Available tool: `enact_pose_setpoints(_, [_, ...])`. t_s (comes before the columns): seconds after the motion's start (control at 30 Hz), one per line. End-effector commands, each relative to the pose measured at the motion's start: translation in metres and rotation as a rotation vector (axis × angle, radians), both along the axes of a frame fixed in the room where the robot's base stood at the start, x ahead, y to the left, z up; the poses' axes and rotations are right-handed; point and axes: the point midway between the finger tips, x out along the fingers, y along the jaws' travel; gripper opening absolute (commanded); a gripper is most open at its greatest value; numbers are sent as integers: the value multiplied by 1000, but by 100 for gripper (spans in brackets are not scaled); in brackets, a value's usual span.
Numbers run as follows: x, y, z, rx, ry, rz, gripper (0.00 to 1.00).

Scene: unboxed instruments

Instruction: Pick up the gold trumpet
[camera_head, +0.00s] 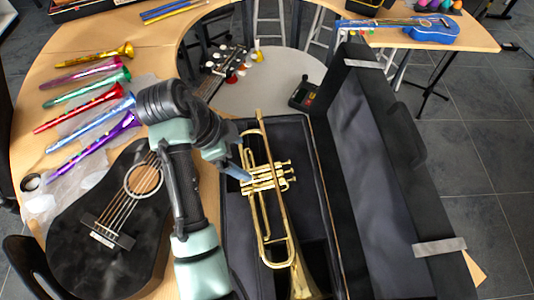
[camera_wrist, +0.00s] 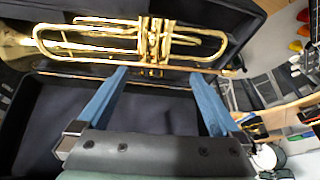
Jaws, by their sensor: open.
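The gold trumpet (camera_head: 260,197) lies lengthwise in an open black case (camera_head: 237,268), its bell toward the bottom of the head view. In the wrist view the trumpet (camera_wrist: 100,40) spans the top, with its valves near the middle and its bell at the left edge. My gripper (camera_head: 238,172) is at the trumpet's left side in the head view, close to the valves. In the wrist view its two blue fingers (camera_wrist: 160,72) are spread, with nothing between them. The fingertips appear near the trumpet's lower tube; I cannot tell whether they touch it.
The case lid (camera_head: 365,170) stands open at the right. A black guitar (camera_head: 85,262) lies left of my arm. Several colored horns (camera_head: 95,103) lie on plastic at the upper left. A blue guitar (camera_head: 415,30) lies on the far table.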

Motion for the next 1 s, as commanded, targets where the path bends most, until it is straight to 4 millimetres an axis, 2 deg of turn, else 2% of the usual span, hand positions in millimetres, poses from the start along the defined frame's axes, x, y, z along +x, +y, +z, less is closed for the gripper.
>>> enact_pose_setpoints(0.03, [-5,1,5,-7,22,-18,100])
enact_pose_setpoints(0.17, [-11,-2,-3,-16,45,-44,100])
enact_pose_setpoints(0.5, [-5,-24,-59,-16,43,-44,100])
enact_pose_setpoints(0.77, [-3,-31,-76,-13,43,-44,100])
enact_pose_setpoints(1.0, [1,-41,-108,-13,43,-44,100])
